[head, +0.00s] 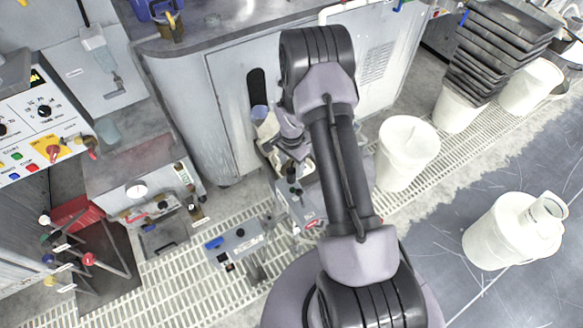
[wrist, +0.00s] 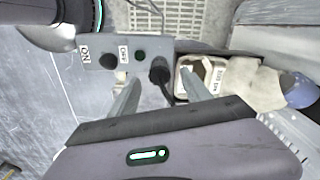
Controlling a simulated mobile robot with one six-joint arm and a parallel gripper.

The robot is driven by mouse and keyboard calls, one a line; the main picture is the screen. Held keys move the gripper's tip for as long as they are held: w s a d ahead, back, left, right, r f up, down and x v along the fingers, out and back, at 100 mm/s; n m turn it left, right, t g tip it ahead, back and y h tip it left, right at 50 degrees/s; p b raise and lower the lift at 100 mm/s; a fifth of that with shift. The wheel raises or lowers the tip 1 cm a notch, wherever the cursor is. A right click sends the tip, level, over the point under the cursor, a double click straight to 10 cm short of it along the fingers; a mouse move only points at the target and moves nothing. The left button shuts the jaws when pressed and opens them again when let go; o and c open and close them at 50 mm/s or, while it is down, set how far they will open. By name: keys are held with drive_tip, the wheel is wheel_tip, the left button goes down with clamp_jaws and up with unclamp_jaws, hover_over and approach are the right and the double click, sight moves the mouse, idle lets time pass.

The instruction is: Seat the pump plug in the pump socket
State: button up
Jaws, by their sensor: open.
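A grey control panel (wrist: 122,65) with ON and OFF labels, a black knob and a green button lies ahead of my gripper (wrist: 157,84) in the wrist view. A black plug-like piece with a dark cable (wrist: 160,72) is at the panel's right end, between my two fingers. I take it for the pump plug; I cannot tell how deep it sits, and no separate socket opening shows. My fingers are apart, one on each side of it, with no clear contact. In the head view my gripper (head: 291,150) is partly hidden by my arm, above a grey box (head: 297,203).
A small labelled bin (wrist: 205,73) and a pale cloth (wrist: 246,84) lie close to the right finger. In the head view a control box (head: 238,241) stands on the grating. White buckets (head: 406,152) stand to the right. A grey cabinet (head: 222,125) rises behind my gripper.

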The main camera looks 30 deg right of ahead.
sight(291, 170)
wheel_tip(291, 170, up, 14)
drive_tip(key=p, duration=0.4)
drive_tip(key=shift+r, duration=0.15)
